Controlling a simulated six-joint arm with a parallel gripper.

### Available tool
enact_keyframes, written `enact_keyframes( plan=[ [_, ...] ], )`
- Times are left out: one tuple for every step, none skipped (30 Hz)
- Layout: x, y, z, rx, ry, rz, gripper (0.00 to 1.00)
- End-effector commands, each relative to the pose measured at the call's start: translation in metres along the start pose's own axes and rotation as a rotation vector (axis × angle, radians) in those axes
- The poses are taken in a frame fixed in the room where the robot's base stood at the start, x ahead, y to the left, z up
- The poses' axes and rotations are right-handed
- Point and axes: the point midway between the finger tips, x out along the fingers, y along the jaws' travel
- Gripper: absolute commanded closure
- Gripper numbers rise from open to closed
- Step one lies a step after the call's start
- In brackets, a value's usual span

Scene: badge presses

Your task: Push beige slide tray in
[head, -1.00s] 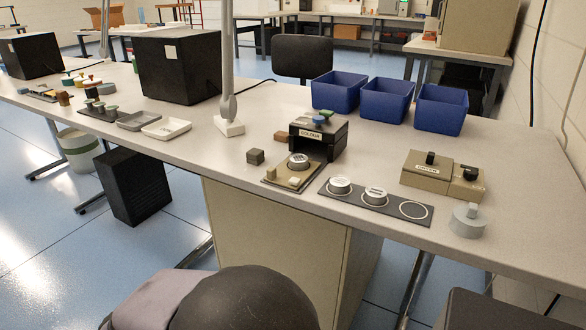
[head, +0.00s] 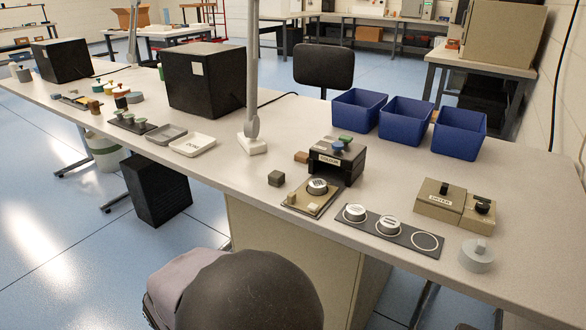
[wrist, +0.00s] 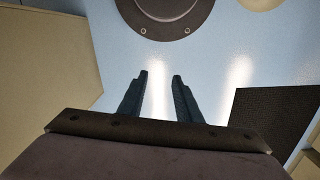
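The beige slide tray (head: 326,197) sticks out from the front of the black colour press (head: 342,158) on the bench. The press has a blue knob and a green knob on top. In the wrist view, my gripper (wrist: 159,76) has its two dark fingers apart with nothing between them. It hangs over the blue floor, away from the tray. The head view does not show the fingers.
A dark mat (head: 407,235) with two round parts and an empty ring lies right of the tray. A beige device (head: 438,200) and a grey knobbed disc (head: 477,255) stand further right. A dark cube (head: 276,178) is left of the tray. Blue bins (head: 407,121) stand behind.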

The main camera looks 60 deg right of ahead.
Motion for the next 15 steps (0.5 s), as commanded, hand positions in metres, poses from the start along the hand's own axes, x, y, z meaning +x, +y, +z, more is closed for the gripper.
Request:
enact_keyframes(
  plan=[
    [-0.027,0.009,0.005,0.041,-0.021,-0.002,0.69],
    [-0.034,0.013,0.007,0.062,-0.032,-0.004,0.69],
    [-0.042,0.018,0.011,0.089,-0.047,-0.006,0.69],
    [-0.048,0.022,0.013,0.109,-0.058,-0.008,0.69],
    [-0.054,0.026,0.016,0.13,-0.071,-0.01,0.69],
    [-0.062,0.031,0.02,0.157,-0.085,-0.014,0.69],
    [-0.069,0.035,0.021,0.176,-0.095,-0.016,0.69],
    [-0.075,0.038,0.024,0.197,-0.104,-0.019,0.69],
    [-0.084,0.044,0.025,0.224,-0.115,-0.023,0.69],
    [-0.091,0.048,0.026,0.244,-0.123,-0.026,0.69],
    [-0.097,0.051,0.027,0.264,-0.13,-0.029,0.69],
    [-0.106,0.057,0.029,0.291,-0.139,-0.034,0.69],
    [-0.113,0.061,0.029,0.311,-0.145,-0.037,0.69],
    [-0.12,0.065,0.029,0.331,-0.15,-0.04,0.69],
    [-0.129,0.071,0.03,0.358,-0.157,-0.045,0.69]
  ],
)
